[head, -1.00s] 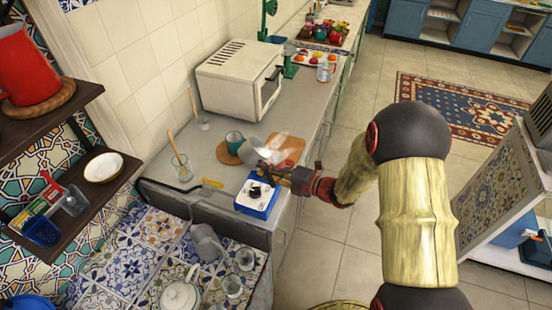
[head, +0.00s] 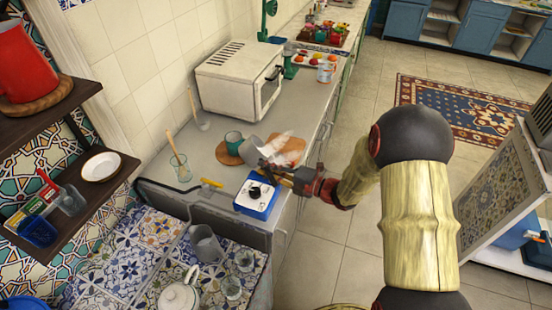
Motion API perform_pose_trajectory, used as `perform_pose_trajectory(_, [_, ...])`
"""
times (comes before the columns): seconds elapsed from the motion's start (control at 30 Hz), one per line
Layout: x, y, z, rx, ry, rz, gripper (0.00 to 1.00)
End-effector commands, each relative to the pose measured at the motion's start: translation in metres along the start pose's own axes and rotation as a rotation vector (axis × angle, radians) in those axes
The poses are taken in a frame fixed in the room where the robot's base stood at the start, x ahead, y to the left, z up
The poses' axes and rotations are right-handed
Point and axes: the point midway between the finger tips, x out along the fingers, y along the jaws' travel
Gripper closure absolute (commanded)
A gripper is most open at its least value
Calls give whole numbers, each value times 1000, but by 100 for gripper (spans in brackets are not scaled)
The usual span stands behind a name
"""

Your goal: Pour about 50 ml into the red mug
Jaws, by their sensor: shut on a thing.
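My gripper (head: 272,172) is over the counter, just beyond the blue-and-white box with a dial. It is shut on a grey vessel (head: 251,150), which is tilted and close beside a teal mug (head: 233,139). The fingers are small and partly hidden, so the exact grip is unclear. A pale whitish shape (head: 290,148) shows just right of the grey vessel, over a wooden board; I cannot tell what it is. A large red vessel (head: 27,62), perhaps the red mug, stands on a round wooden board on the upper left shelf, far from my gripper. The grey vessel's contents are hidden.
The dial box (head: 257,196) stands at the counter's front edge. A white microwave (head: 238,82) is behind. A glass with a wooden stick (head: 180,168) is left. A grey pitcher (head: 206,244), glasses and a white teapot (head: 178,297) stand on the tiled surface below.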

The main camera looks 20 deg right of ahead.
Motion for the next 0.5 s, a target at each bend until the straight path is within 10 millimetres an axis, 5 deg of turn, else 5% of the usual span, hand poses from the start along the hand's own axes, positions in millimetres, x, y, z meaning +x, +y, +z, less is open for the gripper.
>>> perform_pose_trajectory(0.5, [-1,2,1,18,2,19,100])
